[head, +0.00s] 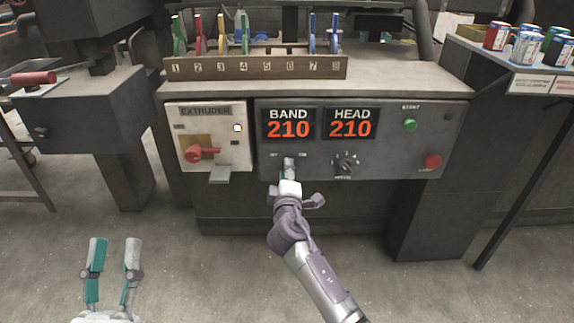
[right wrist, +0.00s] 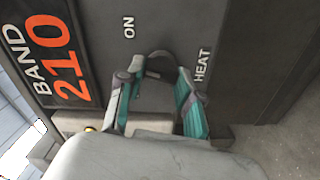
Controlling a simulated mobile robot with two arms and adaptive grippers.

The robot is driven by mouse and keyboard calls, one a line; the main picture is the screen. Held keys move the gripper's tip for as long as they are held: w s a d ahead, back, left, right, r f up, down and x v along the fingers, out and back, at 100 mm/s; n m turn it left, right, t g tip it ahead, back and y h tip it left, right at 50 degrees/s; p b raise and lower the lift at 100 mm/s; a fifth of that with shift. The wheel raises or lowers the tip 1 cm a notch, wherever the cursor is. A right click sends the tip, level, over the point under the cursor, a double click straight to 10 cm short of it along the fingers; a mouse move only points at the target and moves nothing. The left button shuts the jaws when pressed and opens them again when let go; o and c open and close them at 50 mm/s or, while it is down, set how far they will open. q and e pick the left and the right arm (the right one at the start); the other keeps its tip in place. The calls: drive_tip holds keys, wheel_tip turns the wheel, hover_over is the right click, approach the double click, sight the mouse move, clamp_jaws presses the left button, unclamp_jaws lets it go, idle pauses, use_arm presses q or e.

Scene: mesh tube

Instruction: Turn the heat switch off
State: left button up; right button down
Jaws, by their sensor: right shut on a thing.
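The heat switch (head: 289,161) is on the front of the grey control panel (head: 380,172), below the BAND display, between small OFF and ON labels. My right gripper (head: 289,174) is at the switch and shut on it. In the right wrist view, the teal fingers of my right gripper (right wrist: 158,78) stand either side of the dark switch (right wrist: 158,56), beside the words ON and HEAT. The fingers hide much of the switch, so its exact position is unclear. My left gripper (head: 114,243) is open and empty at the lower left, away from the panel.
BAND (head: 289,123) and HEAD (head: 350,123) displays both read 210. A rotary knob (head: 345,166), green button (head: 410,125) and red button (head: 432,161) are to the right. The extruder box (head: 227,152) with a red handle (head: 200,153) is close on the left.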

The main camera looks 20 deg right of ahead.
use_arm(q)
wheel_tip(320, 180, down, 14)
drive_tip(key=a+g+y+p, duration=0.2)
drive_tip(key=g+y+p, duration=0.15)
drive_tip(key=g, duration=0.65)
drive_tip(key=s+a+f+g+y+p, duration=0.1)
drive_tip(key=s+a+f+g+p, duration=0.1)
drive_tip(key=s+f+g, duration=0.3)
drive_tip(key=s+a+f+n+g+y+p, duration=0.1)
drive_tip(key=s+a+f+g, duration=0.2)
drive_tip(key=s, duration=0.5)
drive_tip(key=shift+s+f+g+y+p, duration=0.35)
drive_tip(key=shift+f+g, duration=0.55)
drive_tip(key=shift+g, duration=0.2)
use_arm(e)
drive_tip(key=n, duration=1.2)
drive_tip(key=shift+f, duration=0.3)
use_arm(q)
drive_tip(key=shift+a, duration=0.1)
use_arm(e)
drive_tip(key=c, duration=0.8)
unclamp_jaws()
drive_tip(key=shift+o, duration=0.2)
